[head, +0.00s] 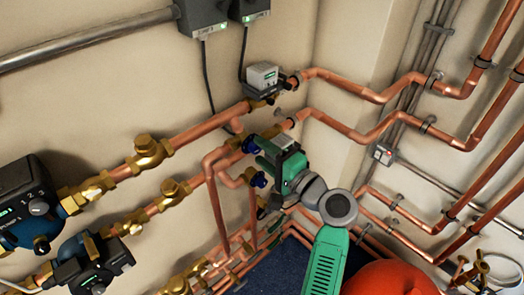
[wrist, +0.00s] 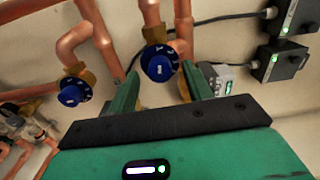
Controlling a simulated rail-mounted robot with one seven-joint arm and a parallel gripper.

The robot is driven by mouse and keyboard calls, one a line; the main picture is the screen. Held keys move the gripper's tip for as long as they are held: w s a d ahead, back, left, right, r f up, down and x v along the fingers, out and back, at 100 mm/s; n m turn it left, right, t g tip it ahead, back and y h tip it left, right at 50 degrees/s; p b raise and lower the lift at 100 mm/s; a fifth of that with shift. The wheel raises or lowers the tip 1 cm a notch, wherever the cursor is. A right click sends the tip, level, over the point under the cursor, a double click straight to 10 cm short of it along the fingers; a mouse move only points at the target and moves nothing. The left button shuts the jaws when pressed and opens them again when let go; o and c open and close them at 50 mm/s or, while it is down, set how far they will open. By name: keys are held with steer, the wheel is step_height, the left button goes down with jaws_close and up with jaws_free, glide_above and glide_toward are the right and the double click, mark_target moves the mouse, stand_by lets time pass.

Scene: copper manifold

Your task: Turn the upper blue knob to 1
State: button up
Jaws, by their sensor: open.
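The upper blue knob (wrist: 159,64) is a round dial with white markings on a brass fitting. In the wrist view it shows between the two green fingers of my gripper (wrist: 160,85), which is open with gaps on both sides of the knob. I cannot tell whether the knob lies within finger depth. In the head view the upper knob (head: 250,145) is just left of my green gripper (head: 275,158). The lower blue knob (head: 258,180) sits below it, and in the wrist view this knob (wrist: 73,96) is outside the left finger.
Copper pipes (head: 220,122) with brass valves run along the beige wall around the knobs. A grey actuator box (head: 263,77) sits above, and black boxes (wrist: 290,60) with cables hang nearby. Blue pumps (head: 30,200) are at lower left. Pipes (head: 400,90) also line the right wall.

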steer(key=p+v, duration=0.1)
steer(key=v, duration=0.6)
steer(key=s+a+r+n+t+h, duration=0.2)
steer(key=s+r+n+h, duration=0.1)
steer(key=r, duration=0.5)
steer(key=s+a+r+n+t+h, duration=0.2)
steer(key=s+r+t+h, duration=0.1)
steer(key=r, duration=0.5)
steer(key=s+a+r+n+t+h, duration=0.2)
steer(key=s+r+n, duration=0.1)
steer(key=r, duration=0.6)
steer(key=s+r+n+t+h, duration=0.1)
steer(key=s+r+t+h, duration=0.25)
steer(key=s+r, duration=0.55)
step_height(320, 180, up, 34)
steer(key=s+t+p, duration=0.1)
steer(key=s+p, duration=0.1)
steer(key=p, duration=3.2)
steer(key=shift+s+a, duration=0.2)
steer(key=shift+a, duration=0.1)
